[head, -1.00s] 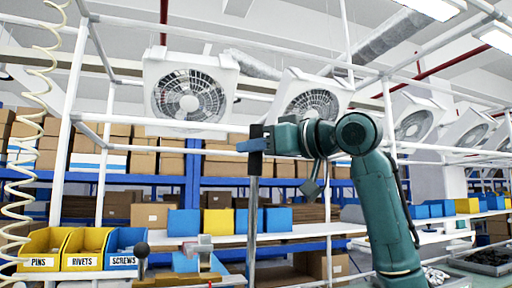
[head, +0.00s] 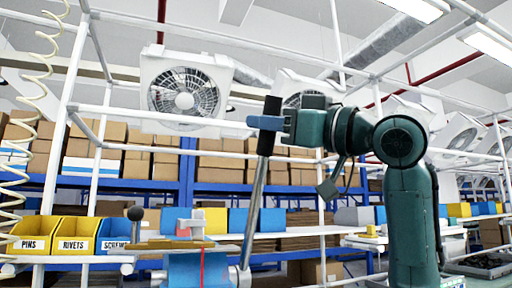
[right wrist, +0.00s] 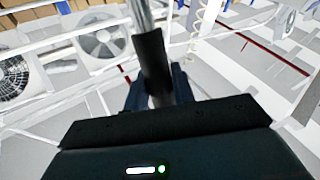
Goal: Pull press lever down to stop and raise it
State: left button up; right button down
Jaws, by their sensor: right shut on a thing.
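The press lever (head: 254,200) is a long steel rod with a black grip at its top. It rises from beside the blue press (head: 195,270) at the bottom of the head view and leans, its top to the right. My right gripper (head: 267,123) is shut around the black grip, high above the bench. In the right wrist view the black grip (right wrist: 153,58) runs between the fingers, with the steel rod beyond it. The lever's lower pivot is only partly visible. My left gripper is not in view.
Yellow and blue bins labelled PINS, RIVETS (head: 73,236) and SCREWS stand at the lower left. A dark ball knob (head: 135,213) on a stem is near the press. White frame posts and rails (head: 60,150) surround the bench. A coiled cream hose (head: 35,110) hangs at the left.

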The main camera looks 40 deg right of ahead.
pick_arm(q)
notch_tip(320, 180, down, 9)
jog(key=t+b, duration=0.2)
jog(key=b, duration=1.6)
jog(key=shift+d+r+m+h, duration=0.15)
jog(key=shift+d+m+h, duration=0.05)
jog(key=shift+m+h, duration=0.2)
pick_arm(e)
jog(key=s+a+f+n+y, duration=0.1)
jog(key=s+f+n+y, duration=0.4)
jog(key=s+f, duration=0.2)
jog(key=s+a+f+n+t+y, duration=0.1)
jog(key=s+a+f+n+y, duration=0.1)
jog(key=s+f+n+y, duration=0.3)
jog(key=shift+s+a+f+n, duration=0.3)
jog(key=shift+s+f+n, duration=0.6)
jog(key=shift+f, duration=1.45)
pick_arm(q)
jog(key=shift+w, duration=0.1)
pick_arm(e)
jog(key=shift+s, duration=0.15)
jog(key=c, duration=1.2)
grip_release()
jog(key=shift+d, duration=0.1)
jog(key=shift+f, duration=0.1)
